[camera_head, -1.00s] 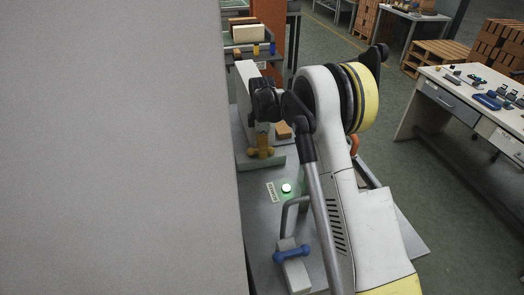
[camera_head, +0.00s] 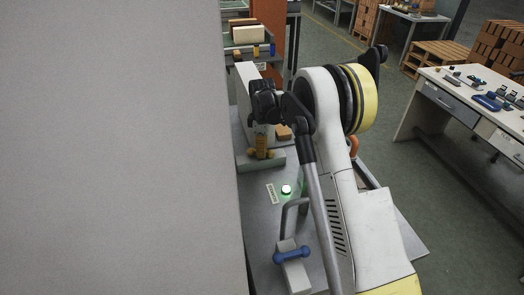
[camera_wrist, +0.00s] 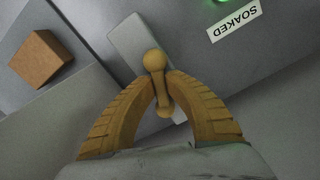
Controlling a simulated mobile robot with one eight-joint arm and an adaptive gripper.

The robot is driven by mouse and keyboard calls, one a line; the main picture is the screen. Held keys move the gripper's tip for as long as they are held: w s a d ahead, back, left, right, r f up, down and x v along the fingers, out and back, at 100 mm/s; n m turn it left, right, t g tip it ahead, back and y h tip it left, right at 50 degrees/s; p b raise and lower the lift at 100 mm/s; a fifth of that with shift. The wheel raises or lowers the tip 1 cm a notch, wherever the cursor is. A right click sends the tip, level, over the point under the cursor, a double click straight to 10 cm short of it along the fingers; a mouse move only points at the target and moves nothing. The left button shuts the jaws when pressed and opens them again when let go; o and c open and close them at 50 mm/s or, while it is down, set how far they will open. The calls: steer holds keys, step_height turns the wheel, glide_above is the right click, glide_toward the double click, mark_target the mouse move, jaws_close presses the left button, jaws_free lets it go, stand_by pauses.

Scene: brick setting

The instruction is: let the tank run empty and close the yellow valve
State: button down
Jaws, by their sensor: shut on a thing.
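The yellow valve (camera_wrist: 154,60) shows in the wrist view as a short dumbbell-shaped handle on a grey block. My gripper (camera_wrist: 161,84) has its ribbed tan fingers closed around the middle of the handle, one knob sticking out ahead and the other between the fingers. In the head view my gripper (camera_head: 261,141) points down at the yellow handle beside the pale upright block. The blue valve (camera_head: 291,254) sits on its own block nearer the camera, apart from my gripper. I cannot make out the tank or its level.
A green lamp (camera_head: 286,189) glows on the grey bench; its label (camera_wrist: 234,21) reads "SOAKED". A brown brick (camera_wrist: 41,59) lies near the gripper. A large grey surface (camera_head: 120,150) blocks the left of the head view. A bent grey pipe (camera_head: 290,208) rises behind the blue valve.

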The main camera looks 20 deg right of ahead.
steer(key=m, duration=0.7)
steer(key=shift+s+a+p, duration=0.1)
steer(key=shift+p, duration=0.3)
steer(key=m, duration=0.6)
steer(key=shift+a, duration=0.1)
steer(key=shift+m, duration=0.3)
steer(key=c, duration=1.4)
jaws_free()
step_height(320, 180, up, 12)
